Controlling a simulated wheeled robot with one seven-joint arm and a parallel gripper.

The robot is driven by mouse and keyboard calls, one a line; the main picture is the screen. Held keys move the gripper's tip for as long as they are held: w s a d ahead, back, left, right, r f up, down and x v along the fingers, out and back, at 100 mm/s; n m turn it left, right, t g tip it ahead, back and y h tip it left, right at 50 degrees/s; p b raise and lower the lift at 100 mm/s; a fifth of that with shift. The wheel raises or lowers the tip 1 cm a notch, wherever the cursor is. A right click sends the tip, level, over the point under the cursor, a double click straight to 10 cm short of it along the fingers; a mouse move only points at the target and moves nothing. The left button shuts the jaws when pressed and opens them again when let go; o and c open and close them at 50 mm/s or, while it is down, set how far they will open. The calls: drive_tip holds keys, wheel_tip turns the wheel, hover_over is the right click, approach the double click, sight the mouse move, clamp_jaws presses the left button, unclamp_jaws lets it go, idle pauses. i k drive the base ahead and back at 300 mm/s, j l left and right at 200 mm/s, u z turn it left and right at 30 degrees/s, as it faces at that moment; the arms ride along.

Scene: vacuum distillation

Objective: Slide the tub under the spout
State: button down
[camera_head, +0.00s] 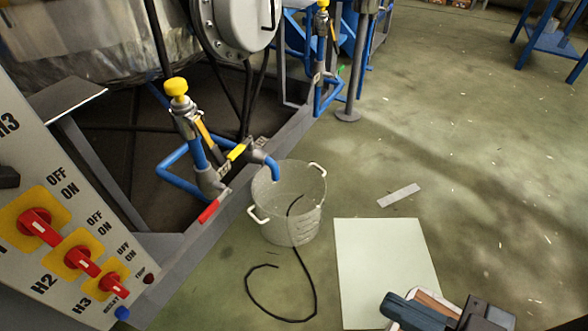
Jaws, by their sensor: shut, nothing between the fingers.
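The tub (300,222) is a clear, round bucket with two white handles, standing upright on the floor near the middle of the picture. The spout (270,167) is a blue pipe bent downward, and its end overlaps the tub's upper left rim in this view. I cannot tell exactly how far over the opening it reaches. My gripper (396,306) is at the lower right, shut and empty, apart from the tub and to its right. Its lower part is cut off by the picture's edge.
A pale flat sheet (385,265) lies right of the tub. A small grey strip (398,195) lies beyond it. A black cable (314,296) curls in front of the tub. A metal frame edge (195,250) and a switch panel (60,230) stand left. The floor right is open.

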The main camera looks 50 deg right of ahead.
sight(272, 200)
drive_tip(key=l+u, duration=0.15)
drive_tip(key=u, duration=0.25)
drive_tip(key=i+l+u, duration=0.1)
drive_tip(key=u, duration=0.3)
drive_tip(key=l+u, duration=0.25)
drive_tip(key=u, duration=0.15)
drive_tip(key=l+u, duration=0.2)
drive_tip(key=u, duration=0.2)
drive_tip(key=k+l+u, duration=0.1)
drive_tip(key=u, duration=0.3)
drive_tip(key=k+l+u, duration=0.4)
drive_tip(key=l, duration=0.35)
drive_tip(key=k+l+u, duration=0.4)
drive_tip(key=k+l, duration=0.15)
drive_tip(key=k+l+u, duration=0.35)
drive_tip(key=k+l, duration=0.4)
drive_tip(key=k, duration=0.2)
drive_tip(key=k+l+u, duration=0.15)
drive_tip(key=k, duration=0.3)
drive_tip(key=k+l, duration=0.25)
drive_tip(key=k, duration=0.15)
drive_tip(key=i+z, duration=0.1)
